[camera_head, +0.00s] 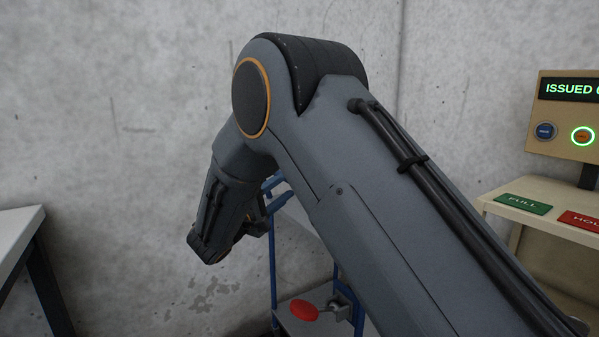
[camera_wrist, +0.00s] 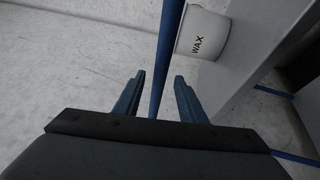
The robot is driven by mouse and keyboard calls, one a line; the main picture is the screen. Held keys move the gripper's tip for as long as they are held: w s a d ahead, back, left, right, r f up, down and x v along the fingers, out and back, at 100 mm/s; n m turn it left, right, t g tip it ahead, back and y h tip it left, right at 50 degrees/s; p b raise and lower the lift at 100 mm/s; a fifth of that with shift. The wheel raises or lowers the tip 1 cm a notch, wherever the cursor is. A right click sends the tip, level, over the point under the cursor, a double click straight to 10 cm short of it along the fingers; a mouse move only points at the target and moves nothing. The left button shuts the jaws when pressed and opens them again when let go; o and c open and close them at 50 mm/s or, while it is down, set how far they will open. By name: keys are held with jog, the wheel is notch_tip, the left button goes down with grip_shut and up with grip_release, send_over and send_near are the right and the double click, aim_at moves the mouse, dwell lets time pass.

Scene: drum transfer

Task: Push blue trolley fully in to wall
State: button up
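The blue trolley (camera_head: 273,262) stands by the concrete wall (camera_head: 130,130) in the head view, its blue frame and grey shelves partly hidden behind my arm. How near its far side is to the wall cannot be told. My gripper (camera_wrist: 158,78) is open in the wrist view, with its two fingers apart. A blue bar (camera_wrist: 167,45) of the trolley runs between the fingers; neither finger visibly presses on it. In the head view, the gripper is largely hidden beside the trolley's top.
A white tub marked WAX (camera_wrist: 203,33) shows beyond the fingers. A red object (camera_head: 304,310) is on the trolley's lower shelf. A white table (camera_head: 20,228) stands left, and a cream bench (camera_head: 545,190) with FULL and red plates and a display panel (camera_head: 560,115) stands right.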

jog(key=x, duration=0.8)
jog(key=shift+w, duration=0.15)
grip_shut()
